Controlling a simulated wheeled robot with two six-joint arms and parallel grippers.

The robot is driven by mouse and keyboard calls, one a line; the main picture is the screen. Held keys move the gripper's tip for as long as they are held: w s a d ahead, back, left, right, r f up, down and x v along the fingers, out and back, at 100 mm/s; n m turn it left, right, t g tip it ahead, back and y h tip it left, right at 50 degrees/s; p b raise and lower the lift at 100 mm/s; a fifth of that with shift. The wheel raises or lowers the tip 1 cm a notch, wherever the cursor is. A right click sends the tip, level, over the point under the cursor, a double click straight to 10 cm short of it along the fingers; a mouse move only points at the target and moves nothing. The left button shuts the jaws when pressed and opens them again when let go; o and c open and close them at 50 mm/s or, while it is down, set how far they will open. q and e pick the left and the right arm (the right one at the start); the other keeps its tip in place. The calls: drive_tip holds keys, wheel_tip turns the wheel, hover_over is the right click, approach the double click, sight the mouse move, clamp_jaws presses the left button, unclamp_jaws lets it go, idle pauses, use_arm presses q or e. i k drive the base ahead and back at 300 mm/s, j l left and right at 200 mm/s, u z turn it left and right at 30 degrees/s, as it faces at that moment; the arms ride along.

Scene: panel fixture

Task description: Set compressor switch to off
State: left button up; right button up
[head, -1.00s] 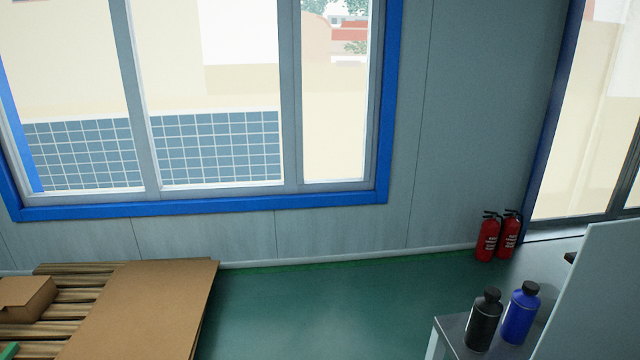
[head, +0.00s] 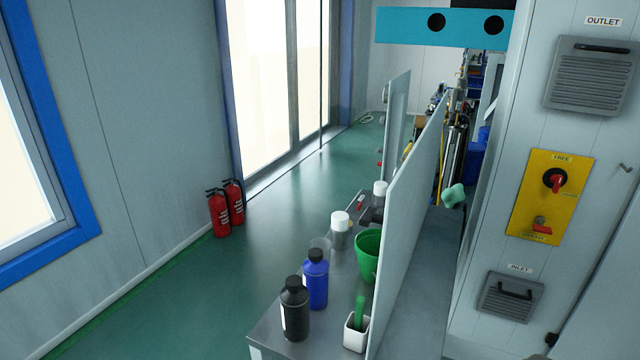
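A yellow switch plate (head: 541,195) is mounted on a grey cabinet (head: 508,140) at the right of the head view. It carries a red rotary knob (head: 554,180) on a dark base under a label that reads FREE. Lower on the plate is a smaller red handle (head: 542,229) below a grey round part. The other lettering on the plate is too small to read, and I cannot tell whether either control is the compressor switch or which setting it is in. Neither of my grippers is in view.
Louvred vents labelled OUTLET (head: 592,77) and INLET (head: 510,297) flank the plate. A thin upright panel (head: 408,215) separates the cabinet from a bench (head: 268,333) with bottles and a green bucket (head: 367,256). Two fire extinguishers (head: 226,208) stand by the wall.

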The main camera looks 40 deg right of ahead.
sight(370, 215)
drive_tip(key=i+z, duration=0.15)
drive_tip(key=z, duration=0.3)
drive_tip(key=i+j+z, duration=0.15)
drive_tip(key=z, duration=0.35)
drive_tip(key=i+j+z, duration=0.1)
drive_tip(key=z, duration=0.35)
drive_tip(key=j+z, duration=0.25)
drive_tip(key=z, duration=0.25)
drive_tip(key=j+z, duration=0.75)
drive_tip(key=j, duration=0.1)
